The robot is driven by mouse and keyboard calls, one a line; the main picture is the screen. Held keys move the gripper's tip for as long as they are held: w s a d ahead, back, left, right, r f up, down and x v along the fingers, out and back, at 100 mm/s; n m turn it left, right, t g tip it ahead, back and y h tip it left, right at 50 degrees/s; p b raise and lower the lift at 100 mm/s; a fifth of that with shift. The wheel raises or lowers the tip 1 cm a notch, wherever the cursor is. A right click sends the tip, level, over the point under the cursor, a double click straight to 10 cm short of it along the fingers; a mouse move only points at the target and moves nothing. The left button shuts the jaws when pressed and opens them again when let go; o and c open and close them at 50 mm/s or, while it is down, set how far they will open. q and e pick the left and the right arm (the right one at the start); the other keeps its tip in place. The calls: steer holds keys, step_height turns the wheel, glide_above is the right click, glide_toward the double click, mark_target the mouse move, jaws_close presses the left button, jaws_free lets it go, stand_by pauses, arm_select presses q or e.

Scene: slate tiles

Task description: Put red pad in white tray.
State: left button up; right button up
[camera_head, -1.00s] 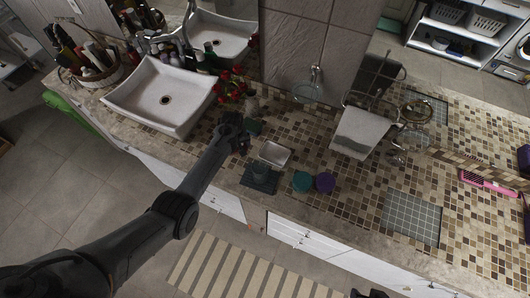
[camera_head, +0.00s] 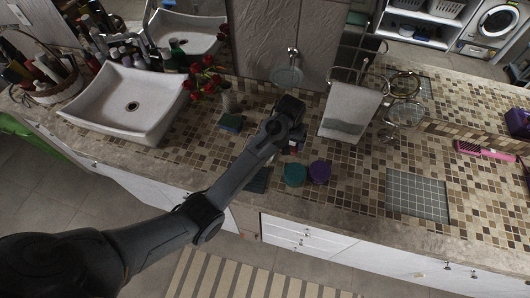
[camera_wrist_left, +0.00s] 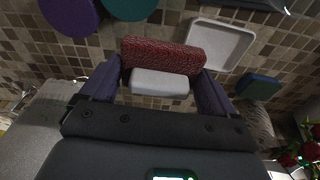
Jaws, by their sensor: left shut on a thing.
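My left gripper (camera_wrist_left: 160,85) is shut on the red pad (camera_wrist_left: 165,55), a block with a speckled red layer and a pale grey-white layer, held between its two fingers. In the head view the left gripper (camera_head: 292,143) is over the tiled counter, and the pad is mostly hidden there by the arm. The shallow white tray (camera_wrist_left: 244,38) shows in the left wrist view, beside and beyond the pad at the upper right. The pad is outside the tray's outline in that view. In the head view my arm hides the tray. My right gripper is not in view.
A teal round object (camera_head: 294,174) and a purple one (camera_head: 319,172) stand close to the gripper. A blue-green sponge (camera_head: 231,122) lies left of it. A towel on a stand (camera_head: 350,112) is at right, the basin (camera_head: 130,105) at left. A grey grid mat (camera_head: 418,195) lies at right.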

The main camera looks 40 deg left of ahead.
arm_select(q)
steer(key=a+f, duration=0.2)
steer(key=a, duration=0.1)
steer(key=a+f, duration=0.3)
steer(key=a, duration=0.1)
steer(key=s+a+f, duration=0.1)
steer(key=a+f, duration=0.1)
steer(key=a, duration=0.2)
steer(key=shift+s+a+f, duration=0.1)
steer(key=shift+a+f, duration=0.1)
steer(key=shift+a, duration=0.05)
steer(key=shift+f, duration=1.95)
steer(key=shift+f, duration=0.1)
steer(key=shift+f, duration=0.1)
steer(key=o, duration=0.7)
steer(key=shift+o, duration=0.2)
